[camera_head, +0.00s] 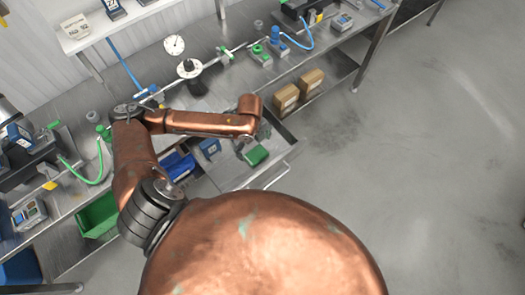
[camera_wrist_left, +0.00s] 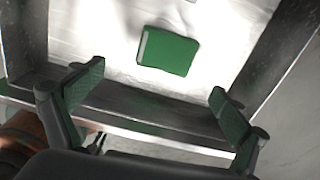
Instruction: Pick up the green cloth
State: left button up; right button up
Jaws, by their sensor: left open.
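The green cloth (camera_head: 255,156) looks like a small flat folded block with one pale edge. It lies in a shallow pale drawer or tray (camera_head: 228,181) below the bench. In the left wrist view the cloth (camera_wrist_left: 170,52) is ahead of my left gripper (camera_wrist_left: 157,87), at upper centre, beyond the fingertips. The two green-padded fingers are wide apart with nothing between them. In the head view my left gripper (camera_head: 243,145) is small, partly hidden by its arm, and just up and left of the cloth. My right gripper is not in view.
Two cardboard boxes (camera_head: 286,98) stand on the lower shelf to the right. Blue bins (camera_head: 177,165) and a green bin (camera_head: 96,216) sit to the left. The metal bench above holds instruments and hoses. Tray walls surround the cloth. The floor to the right is clear.

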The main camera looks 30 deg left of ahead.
aim_at(257, 156)
pick_arm(q)
jog(key=shift+w+a+f+b, duration=0.3)
jog(key=shift+a+f, duration=0.1)
jog(key=shift+f, duration=0.3)
jog(key=shift+a+f, duration=0.1)
jog(key=shift+f, duration=0.05)
jog(key=shift+w+f+b, duration=0.1)
jog(key=shift+f+b, duration=0.2)
jog(key=shift+f, duration=0.45)
jog(key=shift+d+f, duration=0.2)
jog(key=shift+f, duration=0.15)
jog(key=shift+d+f, duration=0.2)
jog(key=shift+f, duration=0.45)
jog(key=f, duration=0.1)
jog(key=f+b, duration=0.1)
jog(key=f, duration=0.2)
jog(key=shift+w+d, duration=0.1)
jog(key=shift+d, duration=0.15)
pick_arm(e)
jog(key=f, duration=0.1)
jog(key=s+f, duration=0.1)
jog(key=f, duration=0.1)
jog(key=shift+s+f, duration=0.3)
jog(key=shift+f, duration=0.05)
pick_arm(q)
jog(key=shift+c, duration=0.5)
jog(key=c, duration=1.1)
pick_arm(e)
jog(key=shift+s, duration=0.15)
